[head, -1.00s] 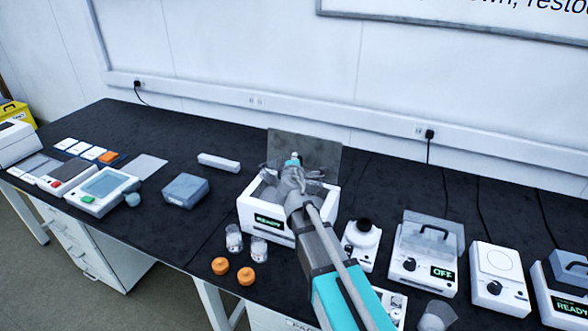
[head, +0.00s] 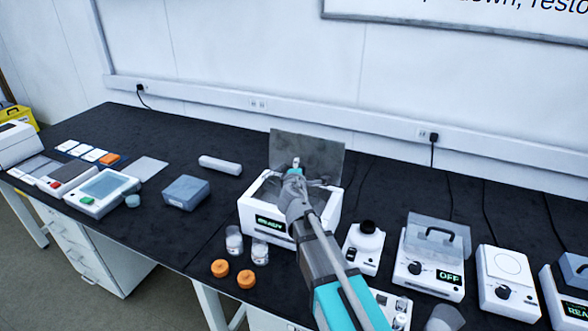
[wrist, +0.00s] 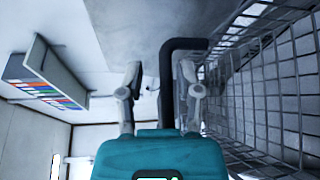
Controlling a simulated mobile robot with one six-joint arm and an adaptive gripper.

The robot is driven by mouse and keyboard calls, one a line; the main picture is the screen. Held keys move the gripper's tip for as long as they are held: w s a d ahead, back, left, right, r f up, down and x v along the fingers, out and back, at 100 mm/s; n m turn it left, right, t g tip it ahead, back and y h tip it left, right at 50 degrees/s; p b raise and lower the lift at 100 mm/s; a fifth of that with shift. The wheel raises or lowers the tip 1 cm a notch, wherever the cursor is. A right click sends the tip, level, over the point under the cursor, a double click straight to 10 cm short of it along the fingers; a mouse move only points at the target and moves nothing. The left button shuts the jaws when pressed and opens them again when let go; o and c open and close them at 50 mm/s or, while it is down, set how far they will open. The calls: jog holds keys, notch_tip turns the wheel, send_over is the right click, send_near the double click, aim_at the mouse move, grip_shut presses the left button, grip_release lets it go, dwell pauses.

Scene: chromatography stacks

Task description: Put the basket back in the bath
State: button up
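The bath (head: 249,210) is a white box with a green lit display, standing mid-bench with its grey lid (head: 322,152) raised behind it. My gripper (wrist: 160,76) is over the bath's opening in the head view, where my arm covers its fingers. In the wrist view the wire basket (wrist: 270,95) fills the right side. Its black bent handle (wrist: 166,105) runs between my two fingers. The fingers are apart, with a visible gap between the left finger and the handle. The basket is mostly hidden in the head view, so its height in the bath cannot be told.
Two clear jars (head: 234,240) and two orange caps (head: 246,279) stand at the bath's front left. A white device with a black knob (head: 367,228) is close on the right, then a clear-lidded unit (head: 432,240). A blue-grey block (head: 186,192) lies left.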

jog(key=shift+s, duration=0.1)
jog(key=s+r+p, duration=0.1)
jog(key=s, duration=1)
jog(key=shift+s+r+p, duration=0.3)
jog(key=shift+s, duration=0.1)
jog(key=shift+a, duration=0.1)
dwell(0.5)
